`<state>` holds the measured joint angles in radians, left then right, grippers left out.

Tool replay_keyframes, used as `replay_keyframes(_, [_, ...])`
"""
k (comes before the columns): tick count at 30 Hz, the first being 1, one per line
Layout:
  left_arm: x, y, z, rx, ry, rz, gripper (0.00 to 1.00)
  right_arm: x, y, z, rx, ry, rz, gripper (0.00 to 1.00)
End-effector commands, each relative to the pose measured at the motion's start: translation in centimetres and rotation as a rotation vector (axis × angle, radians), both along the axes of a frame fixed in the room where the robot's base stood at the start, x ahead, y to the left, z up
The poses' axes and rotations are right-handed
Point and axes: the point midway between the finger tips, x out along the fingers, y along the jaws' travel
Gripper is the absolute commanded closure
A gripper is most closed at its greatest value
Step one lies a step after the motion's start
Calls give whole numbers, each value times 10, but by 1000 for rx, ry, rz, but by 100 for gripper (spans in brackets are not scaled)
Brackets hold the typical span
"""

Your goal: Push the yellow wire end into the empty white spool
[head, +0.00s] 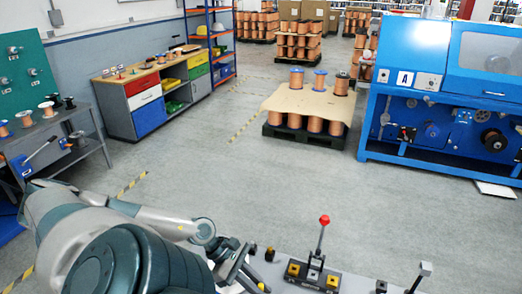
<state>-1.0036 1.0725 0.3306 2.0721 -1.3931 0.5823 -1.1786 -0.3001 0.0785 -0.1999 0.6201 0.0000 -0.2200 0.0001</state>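My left arm reaches in from the lower left. Its gripper (240,268) is low in the picture, beside the left end of a light grey bench at the bottom edge. The fingers are small and partly hidden, so I cannot tell if they are open or shut. My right gripper is not in view. I cannot make out a yellow wire end. Small spools, some pale, stand on the grey table (62,128) at the left; I cannot tell if one is the empty white spool.
A red-knobbed lever device (318,262) with yellow blocks stands on the grey bench (350,283). A large blue machine (448,92) stands at the right. A black pallet (275,132) carries copper spools. A workbench (150,92) lines the left wall. The middle floor is clear.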

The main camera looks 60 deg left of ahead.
Motion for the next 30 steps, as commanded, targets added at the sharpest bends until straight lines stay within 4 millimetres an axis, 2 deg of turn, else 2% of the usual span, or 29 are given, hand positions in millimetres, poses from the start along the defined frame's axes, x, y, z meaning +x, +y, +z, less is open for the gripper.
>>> replay_keyframes(5, [1, 5, 0, 2, -1, 2, 100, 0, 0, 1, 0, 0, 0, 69])
replay_keyframes(24, [5, 55, 0, 2, -1, 3, 100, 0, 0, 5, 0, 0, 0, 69])
replay_keyframes(30, [5, 63, 0, 0, 1, 1, 100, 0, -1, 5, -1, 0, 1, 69])
